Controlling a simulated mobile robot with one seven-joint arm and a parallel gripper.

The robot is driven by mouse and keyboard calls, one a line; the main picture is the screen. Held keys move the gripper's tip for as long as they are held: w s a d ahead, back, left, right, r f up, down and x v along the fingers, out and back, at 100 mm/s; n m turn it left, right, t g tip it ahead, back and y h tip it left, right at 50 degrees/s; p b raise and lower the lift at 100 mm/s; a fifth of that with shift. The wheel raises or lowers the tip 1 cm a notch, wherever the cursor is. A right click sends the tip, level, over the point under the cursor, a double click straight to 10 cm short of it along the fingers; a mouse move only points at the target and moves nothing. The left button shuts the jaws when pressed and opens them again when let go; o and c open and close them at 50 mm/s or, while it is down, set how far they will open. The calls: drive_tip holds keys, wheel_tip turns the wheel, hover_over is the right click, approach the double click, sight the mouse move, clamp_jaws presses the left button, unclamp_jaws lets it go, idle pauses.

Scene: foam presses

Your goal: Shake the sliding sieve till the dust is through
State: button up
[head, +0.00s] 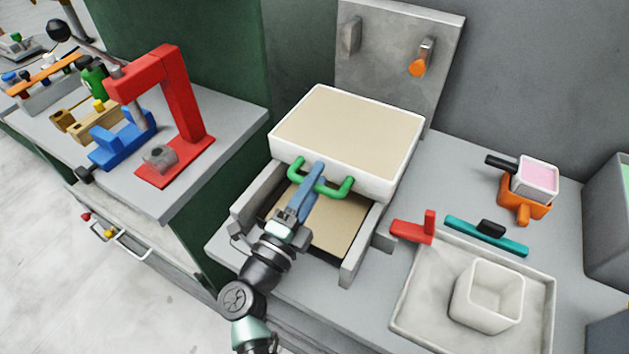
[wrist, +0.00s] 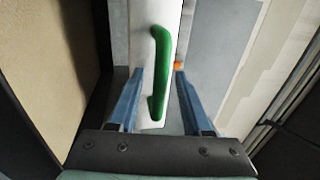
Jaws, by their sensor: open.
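The sliding sieve (head: 345,127) is a white-rimmed box with a tan surface, seated toward the back of a grey frame (head: 258,199). A green handle (head: 336,188) is on its front side. My gripper (head: 317,172) is at the handle in the head view, with blue fingers. In the wrist view the green handle (wrist: 160,70) lies between the open fingers of my gripper (wrist: 158,98), with a finger on each side. I cannot tell whether either finger touches it. A tan surface (head: 328,225) lies in the frame below and in front of the sieve.
A red press (head: 178,95) stands on the left counter. At right are a grey tray (head: 417,300) with a white cup (head: 487,297), a red block (head: 413,230), a teal bar (head: 487,236) and an orange holder (head: 522,205) with a pink-filled cup. A grey panel (head: 385,60) with an orange knob stands behind.

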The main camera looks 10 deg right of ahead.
drive_tip(key=shift+a, duration=0.1)
drive_tip(key=b+v, duration=0.1)
drive_tip(key=v, duration=1.2)
drive_tip(key=shift+w, duration=0.1)
idle(0.4)
drive_tip(key=shift+d+t, duration=0.3)
drive_tip(key=shift+d, duration=0.15)
drive_tip(key=d+n+t+y, duration=0.1)
drive_tip(key=y, duration=0.1)
drive_tip(key=s+d+n+y, duration=0.1)
drive_tip(key=n+y, duration=0.1)
drive_tip(key=s+d+n+t+y, duration=0.1)
drive_tip(key=n+y, duration=0.1)
drive_tip(key=y, duration=0.1)
drive_tip(key=shift+s+d+r+t, duration=0.1)
drive_tip(key=shift+s+d+t, duration=0.15)
drive_tip(key=shift+d+t, duration=0.1)
drive_tip(key=p+x, duration=0.1)
drive_tip(key=x, duration=1.1)
drive_tip(key=shift+w, duration=0.45)
drive_tip(key=shift+c, duration=0.2)
